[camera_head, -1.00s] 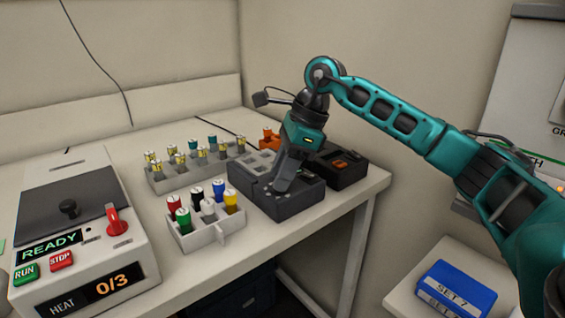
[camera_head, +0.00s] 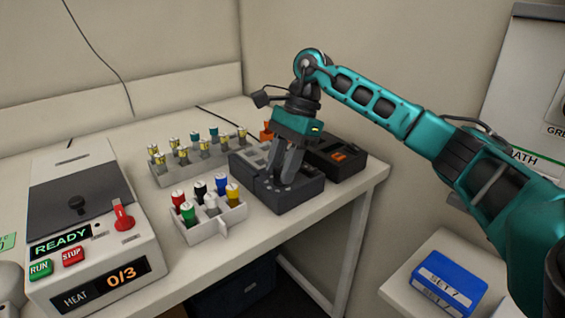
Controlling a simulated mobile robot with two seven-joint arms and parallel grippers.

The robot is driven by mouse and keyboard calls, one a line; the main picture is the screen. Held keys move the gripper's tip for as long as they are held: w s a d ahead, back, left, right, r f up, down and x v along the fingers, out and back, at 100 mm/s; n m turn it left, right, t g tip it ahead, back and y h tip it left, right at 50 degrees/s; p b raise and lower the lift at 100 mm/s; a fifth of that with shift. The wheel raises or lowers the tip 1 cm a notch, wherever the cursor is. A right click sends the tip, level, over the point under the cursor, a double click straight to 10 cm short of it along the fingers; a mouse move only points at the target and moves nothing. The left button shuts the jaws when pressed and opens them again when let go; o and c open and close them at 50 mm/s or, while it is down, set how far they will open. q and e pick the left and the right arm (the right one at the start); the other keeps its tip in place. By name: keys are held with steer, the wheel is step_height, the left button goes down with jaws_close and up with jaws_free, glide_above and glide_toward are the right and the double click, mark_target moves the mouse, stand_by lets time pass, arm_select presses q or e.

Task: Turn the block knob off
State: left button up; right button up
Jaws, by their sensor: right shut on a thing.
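The dark grey block (camera_head: 293,199) sits on the white table near its right end. It has a lighter grey area with wells at its back left and small light marks on its front top. My right gripper (camera_head: 279,179) points down at the front top of this block and is shut on the knob there. The fingers hide the knob, so I cannot see its setting. My left gripper is not in view.
A white rack of coloured-cap tubes (camera_head: 222,229) stands left of the block. A grey rack of vials (camera_head: 168,176) stands behind it. A dark box with an orange switch (camera_head: 345,168) is close on the right. The READY machine (camera_head: 140,262) is at the left.

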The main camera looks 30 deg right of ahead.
stand_by(0.3)
steer(key=o, duration=1)
steer(key=shift+o, duration=0.2)
arm_select(q)
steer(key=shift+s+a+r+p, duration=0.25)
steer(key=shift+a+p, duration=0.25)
steer(key=shift+p, duration=0.3)
arm_select(e)
steer(key=v, duration=1.3)
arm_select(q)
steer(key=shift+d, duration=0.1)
arm_select(e)
steer(key=shift+a, duration=0.1)
